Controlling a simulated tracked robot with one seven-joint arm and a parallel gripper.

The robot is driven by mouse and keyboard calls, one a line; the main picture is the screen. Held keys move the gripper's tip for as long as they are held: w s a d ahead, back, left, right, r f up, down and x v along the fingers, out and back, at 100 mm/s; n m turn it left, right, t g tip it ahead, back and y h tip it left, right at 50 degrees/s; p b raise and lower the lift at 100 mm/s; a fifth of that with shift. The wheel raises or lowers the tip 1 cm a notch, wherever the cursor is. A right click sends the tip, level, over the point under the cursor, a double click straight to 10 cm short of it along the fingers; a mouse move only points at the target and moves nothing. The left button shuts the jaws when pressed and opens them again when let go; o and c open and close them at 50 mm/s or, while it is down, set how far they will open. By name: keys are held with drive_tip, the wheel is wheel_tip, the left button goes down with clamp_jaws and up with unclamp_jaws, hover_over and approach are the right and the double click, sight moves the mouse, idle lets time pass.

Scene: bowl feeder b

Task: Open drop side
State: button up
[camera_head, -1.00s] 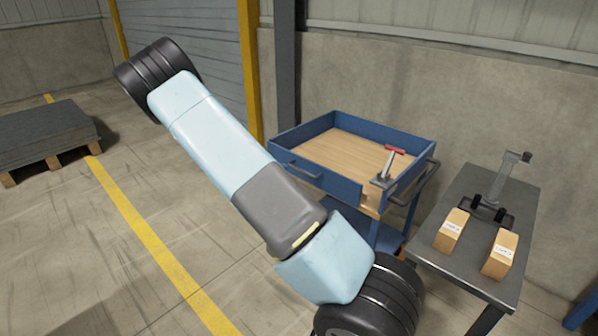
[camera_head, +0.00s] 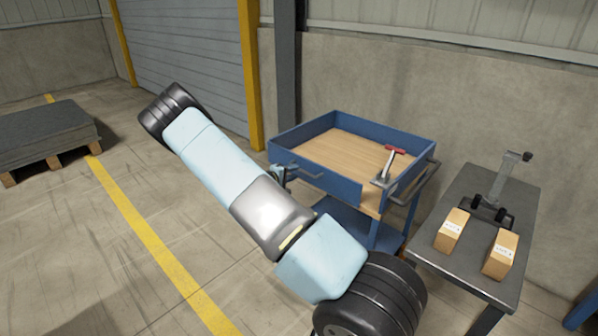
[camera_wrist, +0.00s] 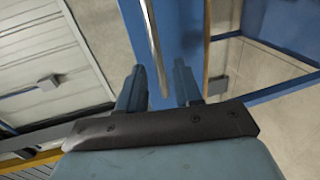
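The blue cart tray (camera_head: 345,190) has a wooden floor, and its near side panel carries a grey bar handle (camera_head: 306,171). In the wrist view my gripper (camera_wrist: 160,88) is open, with its two fingers apart. A thin metal bar (camera_wrist: 154,42), which looks like the handle, runs into the gap between them. The blue side panel (camera_wrist: 185,30) is just beyond. Whether the fingers touch the bar I cannot tell. A latch with a red grip (camera_head: 394,150) stands at the tray's right corner.
A grey table (camera_head: 440,256) at the right holds two cardboard boxes (camera_head: 452,230) (camera_head: 500,254) and a grey clamp-like device (camera_head: 505,180). A concrete wall is behind the cart. A loaded pallet (camera_head: 45,135) lies far left.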

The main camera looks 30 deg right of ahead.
sight(300, 170)
drive_tip(key=shift+x, duration=2.35)
drive_tip(key=shift+c, duration=0.2)
clamp_jaws()
